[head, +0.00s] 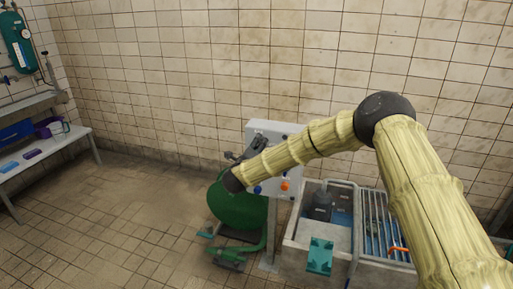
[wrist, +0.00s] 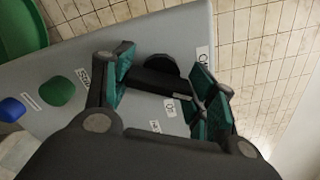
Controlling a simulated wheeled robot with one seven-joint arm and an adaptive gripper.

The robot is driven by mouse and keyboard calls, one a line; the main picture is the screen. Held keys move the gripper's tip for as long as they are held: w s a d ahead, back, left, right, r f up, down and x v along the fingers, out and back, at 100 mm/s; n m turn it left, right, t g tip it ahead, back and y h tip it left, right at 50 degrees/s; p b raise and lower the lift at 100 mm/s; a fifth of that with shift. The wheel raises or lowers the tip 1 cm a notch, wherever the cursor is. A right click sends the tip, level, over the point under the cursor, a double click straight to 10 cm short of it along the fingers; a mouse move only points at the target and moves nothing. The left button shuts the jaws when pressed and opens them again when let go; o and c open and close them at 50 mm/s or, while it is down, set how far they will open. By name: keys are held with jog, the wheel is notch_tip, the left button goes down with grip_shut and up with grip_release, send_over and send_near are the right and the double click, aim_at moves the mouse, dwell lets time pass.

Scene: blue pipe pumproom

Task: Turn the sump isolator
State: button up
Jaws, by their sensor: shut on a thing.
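The sump isolator appears to be the black rotary handle (wrist: 158,82) on the grey control panel in the wrist view, with a rounded black part behind it. Its bar runs roughly across the picture. My gripper (wrist: 164,80) has its teal-padded fingers on either side of the handle and is shut on it. White labels lie around it, partly covered by the fingers. In the head view the grey panel (head: 289,133) stands near the tiled wall, and my gripper (head: 247,151) is at its left part. The isolator's handle is mostly hidden there.
A green button (wrist: 57,91) and a blue button (wrist: 12,109) sit on the panel, with an orange knob (head: 285,186) lower down. A green drum (head: 240,212) stands close below. A concrete sump (head: 290,255) is at right, a bench (head: 66,142) at far left. Floor between is clear.

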jog(key=n, duration=0.6)
jog(key=shift+p, duration=0.4)
dwell(0.3)
jog(key=o, duration=1)
jog(key=v, duration=1.2)
